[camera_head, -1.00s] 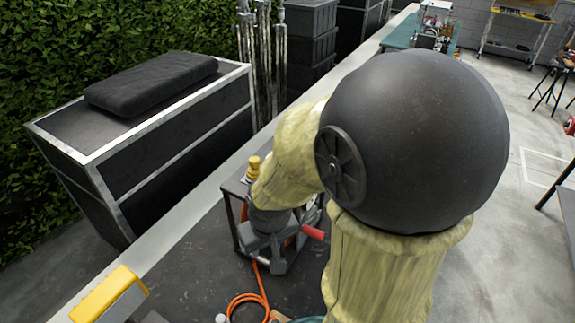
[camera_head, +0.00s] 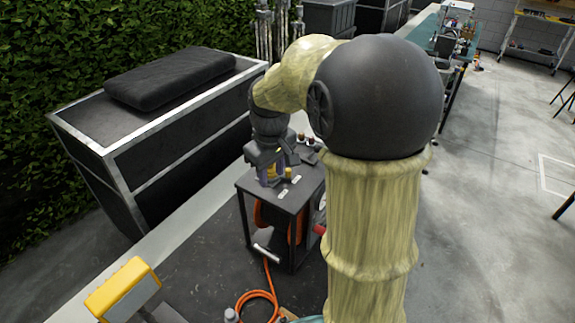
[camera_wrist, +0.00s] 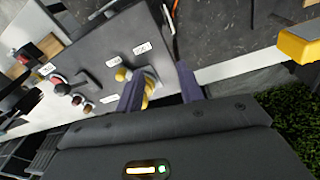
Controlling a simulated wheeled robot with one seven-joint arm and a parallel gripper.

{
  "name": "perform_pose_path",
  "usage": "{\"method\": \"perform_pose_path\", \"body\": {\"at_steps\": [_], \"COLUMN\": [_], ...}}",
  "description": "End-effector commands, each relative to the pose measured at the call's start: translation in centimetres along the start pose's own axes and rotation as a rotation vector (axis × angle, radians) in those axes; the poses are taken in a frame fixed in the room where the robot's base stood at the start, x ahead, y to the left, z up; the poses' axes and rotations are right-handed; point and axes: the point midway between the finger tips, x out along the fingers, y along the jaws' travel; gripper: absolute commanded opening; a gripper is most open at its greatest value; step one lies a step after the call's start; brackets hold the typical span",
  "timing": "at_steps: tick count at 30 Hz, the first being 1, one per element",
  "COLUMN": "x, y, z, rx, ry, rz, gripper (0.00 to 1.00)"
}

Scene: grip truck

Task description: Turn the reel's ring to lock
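The reel (camera_head: 296,226) with orange hose sits inside a dark frame stand whose flat top (camera_head: 300,195) carries small yellow fittings and white labels. In the wrist view a yellow ring-like part (camera_wrist: 150,88) shows beside and partly behind one finger, and a smaller yellow knob (camera_wrist: 122,74) stands just outside that finger. My gripper (camera_head: 270,172) points down over the stand's top; in the wrist view its two dark fingers (camera_wrist: 160,88) are apart. The yellow ring-like part lies at least partly between them. I cannot tell whether a finger touches it.
Red and dark knobs (camera_wrist: 68,92) and a dark handle (camera_wrist: 88,80) sit on the same top. Orange hose (camera_head: 258,300) lies on the dark surface in front. A yellow-edged box (camera_head: 125,290) stands at front left, and a large black case (camera_head: 150,150) behind left.

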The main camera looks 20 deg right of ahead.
Motion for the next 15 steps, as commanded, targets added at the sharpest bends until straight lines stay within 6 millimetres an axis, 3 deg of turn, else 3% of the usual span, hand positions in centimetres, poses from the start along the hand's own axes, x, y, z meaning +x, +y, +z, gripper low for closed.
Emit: {"method": "perform_pose_path", "body": {"at_steps": [6,12,15], "x": [-5.1,-9.1,-10.1], "y": [4.9,8.3,9.2], "z": [-3.4,-4.5,-4.5], "rx": [-0.166,-0.288,-0.318], "ry": [-0.046,-0.076,-0.083], "rz": [-0.026,-0.061,-0.071], "gripper": [0.37,0.37,0.37]}}
